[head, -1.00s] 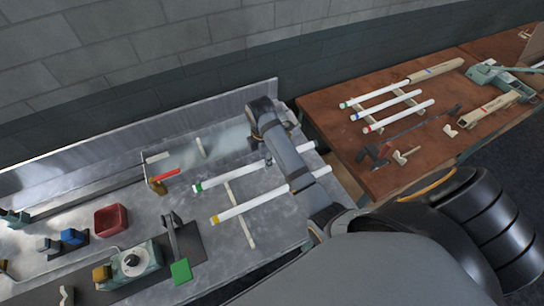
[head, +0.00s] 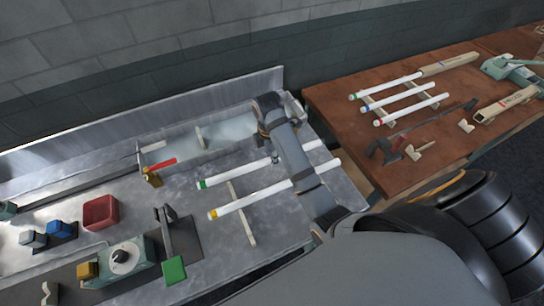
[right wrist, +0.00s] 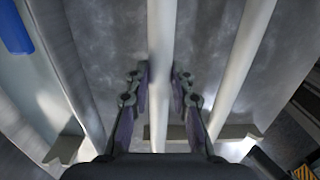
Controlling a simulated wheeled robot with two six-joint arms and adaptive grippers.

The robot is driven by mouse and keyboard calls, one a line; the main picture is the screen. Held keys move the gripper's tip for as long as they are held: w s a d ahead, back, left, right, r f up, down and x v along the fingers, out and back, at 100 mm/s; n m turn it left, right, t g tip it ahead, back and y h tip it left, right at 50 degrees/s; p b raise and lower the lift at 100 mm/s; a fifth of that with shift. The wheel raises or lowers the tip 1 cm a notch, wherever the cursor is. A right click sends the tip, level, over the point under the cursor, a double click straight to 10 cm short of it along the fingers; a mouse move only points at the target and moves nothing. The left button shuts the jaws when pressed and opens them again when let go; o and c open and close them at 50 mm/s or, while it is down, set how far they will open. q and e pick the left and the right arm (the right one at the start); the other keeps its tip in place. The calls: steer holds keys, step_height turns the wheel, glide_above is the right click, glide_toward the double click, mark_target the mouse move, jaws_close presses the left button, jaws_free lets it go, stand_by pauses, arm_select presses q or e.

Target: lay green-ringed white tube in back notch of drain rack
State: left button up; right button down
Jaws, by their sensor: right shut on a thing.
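The green-ringed white tube (head: 235,175) lies across the steel counter area in the head view, its green end to the left. My right gripper (right wrist: 160,85) is shut on it; the tube runs between the two fingers in the right wrist view. In the head view my right arm covers part of the tube. The drain rack's pale notched bar (head: 248,231) crosses beneath the tubes. It also shows in the right wrist view (right wrist: 232,132), with a notch near its left end; contact with the held tube cannot be told. My left gripper is out of view.
A yellow-ringed white tube (head: 250,199) lies parallel, in front of the held one. A water basin (head: 225,133) is behind. A red-handled tool (head: 160,165) lies left. More ringed tubes (head: 390,87) rest on the wooden table (head: 335,105).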

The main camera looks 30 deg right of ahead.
steer(key=shift+f, duration=0.1)
steer(key=c, duration=1.6)
jaws_free()
steer(key=shift+d+f, duration=0.1)
steer(key=shift+f, duration=0.1)
steer(key=o, duration=0.5)
steer(key=shift+w, duration=0.1)
steer(key=shift+c, duration=0.2)
steer(key=shift+r, duration=0.25)
arm_select(q)
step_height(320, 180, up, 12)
steer(key=p, duration=1.1)
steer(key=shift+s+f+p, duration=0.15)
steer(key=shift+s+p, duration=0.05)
steer(key=shift+p, duration=0.1)
arm_select(e)
step_height(320, 180, up, 12)
steer(key=shift+a, duration=0.3)
